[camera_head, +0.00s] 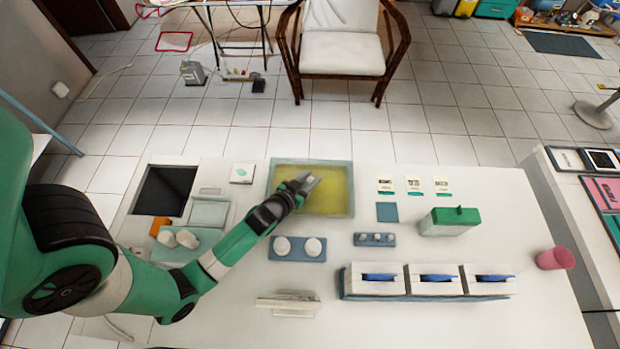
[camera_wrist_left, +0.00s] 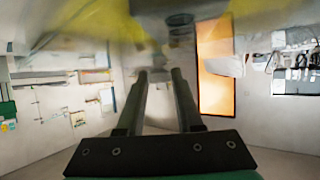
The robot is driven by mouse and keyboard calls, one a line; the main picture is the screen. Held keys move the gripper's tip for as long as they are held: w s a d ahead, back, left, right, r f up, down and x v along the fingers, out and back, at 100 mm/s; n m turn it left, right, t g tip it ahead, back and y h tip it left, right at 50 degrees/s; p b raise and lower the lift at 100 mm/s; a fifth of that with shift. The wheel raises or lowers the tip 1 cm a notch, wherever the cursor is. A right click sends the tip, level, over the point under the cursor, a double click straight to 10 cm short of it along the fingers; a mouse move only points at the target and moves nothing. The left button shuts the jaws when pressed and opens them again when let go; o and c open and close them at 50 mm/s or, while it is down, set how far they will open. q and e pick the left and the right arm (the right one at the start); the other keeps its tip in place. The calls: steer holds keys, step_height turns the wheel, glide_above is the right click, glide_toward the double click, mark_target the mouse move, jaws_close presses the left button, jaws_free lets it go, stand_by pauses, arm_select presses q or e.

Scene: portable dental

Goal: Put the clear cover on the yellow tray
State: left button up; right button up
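The yellow tray (camera_head: 336,208) lies flat on the white table, with a pale blue-green rim around a yellow floor. My left gripper (camera_head: 311,184) reaches over the tray's left half. Its fingers (camera_wrist_left: 160,75) show a gap between them in the wrist view, with nothing clearly held. A blurred yellow and grey surface (camera_wrist_left: 85,22) lies beyond the fingertips there. I cannot tell the clear cover apart with certainty; a pale, see-through-looking rectangular piece (camera_head: 208,212) lies left of the tray. Whether the fingertips touch the tray is unclear. My right gripper is not in view.
A blue holder with two white knobs (camera_head: 298,249) stands just in front of the tray. A smaller blue holder (camera_head: 375,240), a green-topped box (camera_head: 449,220), three white dispensers (camera_head: 430,281) and a pink cup (camera_head: 556,259) stand to the right. A dark square opening (camera_head: 165,190) is at left.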

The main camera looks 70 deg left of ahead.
arm_select(q)
steer(key=o, duration=0.3)
steer(key=shift+o, duration=0.2)
steer(key=shift+r, duration=0.1)
steer(key=shift+s+d+r+p, duration=0.1)
steer(key=shift+s+r+p, duration=0.1)
steer(key=shift+r+p, duration=0.6)
steer(key=v, duration=1.1)
steer(key=shift+s+d+p, duration=0.15)
steer(key=shift+s+p, duration=0.05)
steer(key=shift+p, duration=0.2)
steer(key=shift+w, duration=0.1)
